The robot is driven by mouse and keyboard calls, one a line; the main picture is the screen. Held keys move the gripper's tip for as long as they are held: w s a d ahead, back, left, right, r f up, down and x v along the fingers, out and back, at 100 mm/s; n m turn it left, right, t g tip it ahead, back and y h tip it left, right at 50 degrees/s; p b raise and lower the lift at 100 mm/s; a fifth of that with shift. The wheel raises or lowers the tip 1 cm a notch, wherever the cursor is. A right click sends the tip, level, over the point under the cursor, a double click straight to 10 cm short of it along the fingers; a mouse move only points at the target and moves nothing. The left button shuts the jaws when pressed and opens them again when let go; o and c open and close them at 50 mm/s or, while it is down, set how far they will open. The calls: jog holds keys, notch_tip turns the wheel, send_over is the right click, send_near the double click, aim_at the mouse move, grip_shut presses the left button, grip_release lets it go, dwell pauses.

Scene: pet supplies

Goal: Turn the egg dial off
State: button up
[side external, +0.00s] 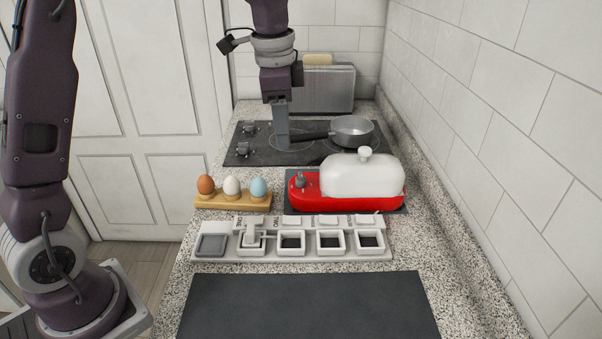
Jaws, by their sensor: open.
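A red egg cooker (305,202) with a white domed lid (362,176) stands on a dark mat in the middle of the counter. Its small grey dial (300,181) is on the left part of the red base; its setting is too small to read. My gripper (282,143) points down over the hob behind the cooker, beyond the dial and slightly left of it. It is open, seen edge-on, and nothing shows in it. Whether its tips touch the hob or the pan handle behind them is unclear.
A pan (352,130) sits on the black hob (240,154), which has two knobs at its left. A wooden holder (233,202) carries three eggs left of the cooker. A white tray of square compartments (290,254) and a dark mat (308,304) lie in front. A toaster (328,88) stands behind.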

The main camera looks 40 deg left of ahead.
aim_at(301, 174)
jog(key=w+f+m, duration=0.1)
jog(key=w+f, duration=0.1)
jog(key=w+a+f+m+g, duration=0.1)
jog(key=w+f, duration=0.1)
jog(key=f, duration=0.1)
jog(key=w+a+f, duration=0.1)
jog(key=w+f, duration=0.2)
jog(key=shift+a+f+m+g, duration=0.15)
jog(key=shift+f+m+g, duration=0.15)
jog(key=shift+m, duration=0.1)
jog(key=f, duration=0.7)
jog(key=shift+w+f, duration=0.2)
jog(key=shift+c, duration=0.3)
grip_shut()
